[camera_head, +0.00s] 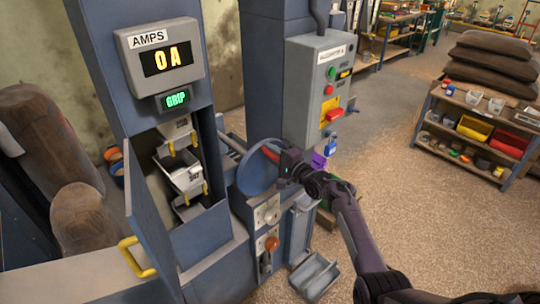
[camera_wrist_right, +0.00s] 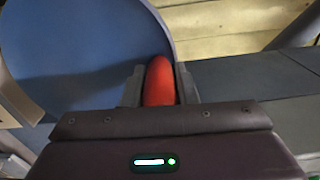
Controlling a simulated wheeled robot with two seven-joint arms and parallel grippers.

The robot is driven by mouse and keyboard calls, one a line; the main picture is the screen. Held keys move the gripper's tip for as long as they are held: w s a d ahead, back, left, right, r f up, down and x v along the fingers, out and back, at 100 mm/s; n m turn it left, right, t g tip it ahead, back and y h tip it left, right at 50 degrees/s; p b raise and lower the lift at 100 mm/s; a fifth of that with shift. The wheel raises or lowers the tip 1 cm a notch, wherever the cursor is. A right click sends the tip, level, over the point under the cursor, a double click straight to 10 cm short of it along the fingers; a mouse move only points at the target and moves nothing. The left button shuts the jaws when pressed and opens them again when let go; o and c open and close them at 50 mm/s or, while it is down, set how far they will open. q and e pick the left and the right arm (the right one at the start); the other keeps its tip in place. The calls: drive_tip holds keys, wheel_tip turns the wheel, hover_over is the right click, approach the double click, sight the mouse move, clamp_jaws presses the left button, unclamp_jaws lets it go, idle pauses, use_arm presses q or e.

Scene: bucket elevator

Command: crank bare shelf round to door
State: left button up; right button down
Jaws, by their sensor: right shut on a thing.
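My right gripper (camera_head: 281,163) is at the blue crank wheel (camera_head: 254,176) on the side of the elevator. It is shut on the red crank handle (camera_head: 270,153), and in the right wrist view the handle (camera_wrist_right: 159,82) stands between the two fingers with the wheel (camera_wrist_right: 80,60) behind. The elevator door (camera_head: 150,215) with its yellow handle (camera_head: 136,257) stands open. In the doorway several grey bucket shelves hang one above another: an upper one (camera_head: 176,129), a middle one (camera_head: 187,176) and a lower one (camera_head: 190,211). Whether any is bare is too small to tell. My left gripper is out of view.
A display (camera_head: 163,58) reads AMPS 0 A, with a green GRIP sign (camera_head: 175,99) below. A red-knobbed lever (camera_head: 271,244) is under the wheel. A grey control box (camera_head: 320,85) stands behind. A grey tray (camera_head: 314,276) is low in front.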

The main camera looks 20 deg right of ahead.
drive_tip(key=shift+d+r, duration=0.1)
drive_tip(key=shift+d, duration=0.05)
drive_tip(key=c, duration=1.1)
unclamp_jaws()
drive_tip(key=shift+c, duration=0.2)
drive_tip(key=shift+s, duration=0.1)
drive_tip(key=b+v, duration=0.1)
drive_tip(key=v, duration=0.6)
drive_tip(key=shift+s, duration=0.3)
drive_tip(key=shift+d, duration=0.1)
